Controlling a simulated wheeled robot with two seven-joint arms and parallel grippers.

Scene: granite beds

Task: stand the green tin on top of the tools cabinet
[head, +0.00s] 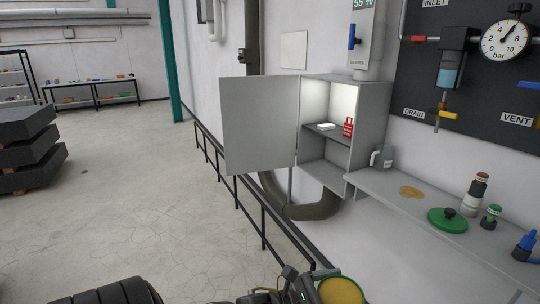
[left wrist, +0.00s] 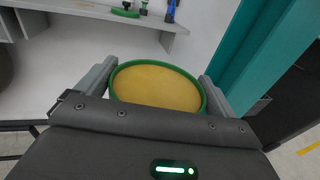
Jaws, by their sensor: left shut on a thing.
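My left gripper (left wrist: 155,80) is shut on the green tin (left wrist: 202,102). The tin is round with a green rim and a tan-yellow face, and it sits between the two fingers in the left wrist view. In the head view the tin (head: 341,291) is at the bottom edge, partly cut off, beside my left gripper (head: 308,288). A grey wall cabinet (head: 370,108) stands farther off, its door (head: 260,125) swung open to the left. Its flat top (head: 345,78) shows no objects. No label naming it is readable. My right gripper is not in view.
A red item (head: 348,127) and a white item (head: 325,126) lie on the cabinet's inner shelf. The grey wall bench (head: 400,215) holds a green lid (head: 447,221), a jug (head: 385,158), and several bottles. A black railing (head: 237,185) runs below the open door. A grey pipe stands behind the cabinet.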

